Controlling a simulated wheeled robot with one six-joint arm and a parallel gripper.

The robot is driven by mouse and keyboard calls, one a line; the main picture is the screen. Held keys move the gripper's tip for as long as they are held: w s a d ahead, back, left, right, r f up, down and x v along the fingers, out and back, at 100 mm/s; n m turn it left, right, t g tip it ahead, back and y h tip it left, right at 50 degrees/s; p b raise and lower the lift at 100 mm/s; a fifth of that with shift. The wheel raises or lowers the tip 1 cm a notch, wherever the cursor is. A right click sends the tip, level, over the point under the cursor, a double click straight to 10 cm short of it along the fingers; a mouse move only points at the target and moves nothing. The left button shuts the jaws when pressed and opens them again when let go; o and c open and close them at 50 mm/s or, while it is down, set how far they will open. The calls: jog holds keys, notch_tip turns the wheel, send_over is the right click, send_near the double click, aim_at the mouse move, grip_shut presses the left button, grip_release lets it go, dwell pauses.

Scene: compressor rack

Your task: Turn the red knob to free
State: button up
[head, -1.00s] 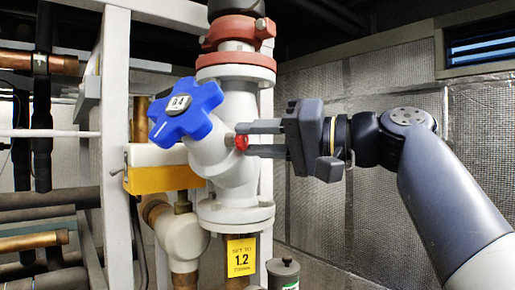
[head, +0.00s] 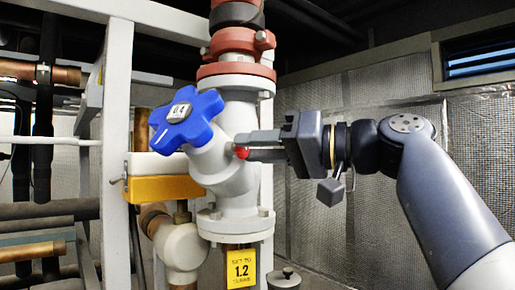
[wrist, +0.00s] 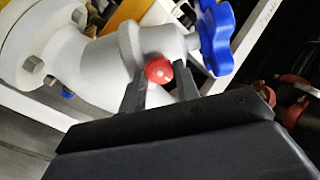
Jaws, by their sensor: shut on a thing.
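The small red knob (head: 241,152) sits on the side of the grey valve body (head: 237,183). It also shows in the wrist view (wrist: 159,69), between the two fingers. My gripper (head: 245,146) reaches in from the right and is shut on the red knob. In the wrist view my gripper (wrist: 156,78) has a dark finger on each side of the knob. The gripper is rolled, with its fingers at a slant in the head view. Part of the knob is hidden behind the fingers in the head view.
A blue star-shaped handwheel (head: 184,120) marked 0.4 is just left of the knob. A yellow tag (head: 241,268) reading 1.2 hangs below the lower flange. A white frame post (head: 115,150) and pipes stand at left. A foil-lined wall (head: 385,240) is behind at right.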

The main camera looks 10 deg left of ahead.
jog(key=o, duration=1)
jog(key=shift+c, duration=0.2)
jog(key=b+v, duration=0.1)
jog(key=v, duration=0.9)
jog(key=shift+d, duration=0.4)
jog(key=shift+s, duration=0.1)
jog(key=shift+p+x, duration=0.55)
jog(key=shift+x, duration=4.85)
